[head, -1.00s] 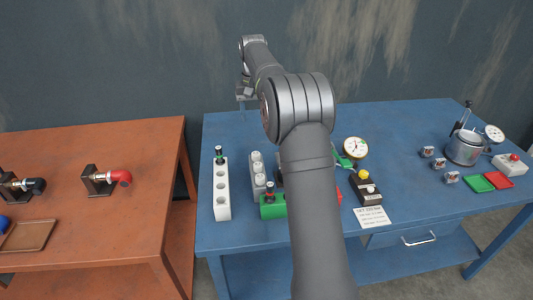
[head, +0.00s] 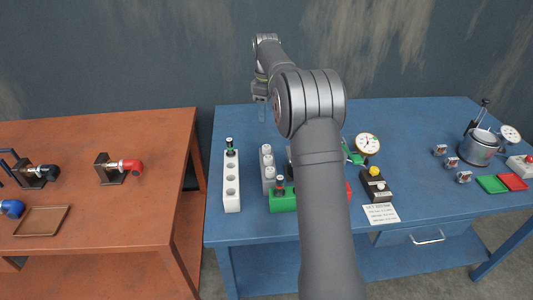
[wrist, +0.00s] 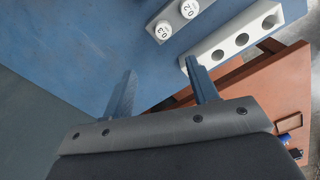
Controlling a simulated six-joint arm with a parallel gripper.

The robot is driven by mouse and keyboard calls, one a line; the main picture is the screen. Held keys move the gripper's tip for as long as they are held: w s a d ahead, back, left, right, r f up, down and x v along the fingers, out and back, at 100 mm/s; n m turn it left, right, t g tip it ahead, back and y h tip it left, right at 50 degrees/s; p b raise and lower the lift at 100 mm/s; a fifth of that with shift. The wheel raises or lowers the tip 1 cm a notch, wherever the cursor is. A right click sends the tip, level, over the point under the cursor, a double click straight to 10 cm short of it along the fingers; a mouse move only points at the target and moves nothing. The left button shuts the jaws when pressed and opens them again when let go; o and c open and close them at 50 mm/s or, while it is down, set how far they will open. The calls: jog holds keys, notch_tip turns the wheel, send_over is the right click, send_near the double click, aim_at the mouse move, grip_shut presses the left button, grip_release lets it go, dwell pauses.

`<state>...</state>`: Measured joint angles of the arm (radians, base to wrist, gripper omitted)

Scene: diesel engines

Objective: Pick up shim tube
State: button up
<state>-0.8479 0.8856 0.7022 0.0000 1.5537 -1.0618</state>
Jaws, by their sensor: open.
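The tubes with white round caps stand in a grey rack (head: 268,172) on the blue bench. In the wrist view two of these caps carry printed labels: one cap (wrist: 163,31) is at the top centre and another cap (wrist: 189,9) is beyond it. I cannot tell which is the shim tube. My gripper (head: 262,112) hangs above the back of the bench, behind the rack in the head view. In the wrist view my gripper (wrist: 160,66) has its two fingers apart with nothing between them, clear of the caps.
A white block with holes (head: 231,195) stands left of the rack and holds a green-and-black part (head: 229,145). A green block (head: 283,203) is in front. A dial gauge (head: 367,143) and black box (head: 374,185) are right. An orange table (head: 100,220) stands left across a gap.

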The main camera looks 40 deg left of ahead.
send_over(267, 146)
jog(key=f, duration=0.9)
jog(key=shift+w+a, duration=0.1)
jog(key=shift+a, duration=0.2)
jog(key=shift+s+d+f, duration=0.15)
jog(key=shift+f, duration=1.2)
jog(key=shift+s+d+f, duration=0.1)
jog(key=shift+d+f, duration=0.05)
jog(key=shift+f, duration=1.15)
jog(key=shift+c, duration=0.4)
jog(key=c, duration=1)
